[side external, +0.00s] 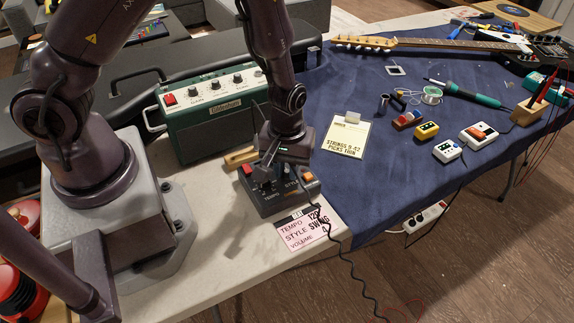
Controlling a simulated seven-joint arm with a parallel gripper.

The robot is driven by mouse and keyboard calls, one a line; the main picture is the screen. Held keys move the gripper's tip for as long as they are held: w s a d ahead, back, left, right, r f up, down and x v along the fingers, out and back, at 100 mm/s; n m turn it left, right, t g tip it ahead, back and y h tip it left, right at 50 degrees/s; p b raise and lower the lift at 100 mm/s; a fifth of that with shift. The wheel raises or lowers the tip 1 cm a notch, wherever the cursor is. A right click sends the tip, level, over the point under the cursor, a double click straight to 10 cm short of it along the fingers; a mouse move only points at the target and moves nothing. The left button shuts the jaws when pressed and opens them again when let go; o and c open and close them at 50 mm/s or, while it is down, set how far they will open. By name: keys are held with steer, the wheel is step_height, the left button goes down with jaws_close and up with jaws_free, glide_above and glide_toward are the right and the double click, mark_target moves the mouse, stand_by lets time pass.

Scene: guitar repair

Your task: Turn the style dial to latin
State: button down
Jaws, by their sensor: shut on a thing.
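A dark rhythm box (282,203) with TEMPO and STYLE labels sits on the pale tabletop in the side external view. It has a red button at its left and an orange one (308,177) at its right. My gripper (274,177) reaches down onto the box's top, its jaws shut on a dial there. The fingers hide the dials, so I cannot tell which one is held or where the style dial points. A pink card (303,228) in front of the box reads TEMPO 120, STYLE SWING and VOLUME, its last figure unclear.
A green amplifier (212,115) stands close behind the box. A small wooden block (240,157) lies behind its left side. A blue cloth (360,185) to the right carries a note card (346,137), small pedals, a soldering iron and a guitar. A black coiled cable hangs over the front edge.

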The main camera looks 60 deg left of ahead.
mark_target(287, 170)
steer(key=c, duration=1.1)
jaws_free()
steer(key=shift+o, duration=0.2)
steer(key=shift+r, duration=0.1)
step_height(287, 170, up, 13)
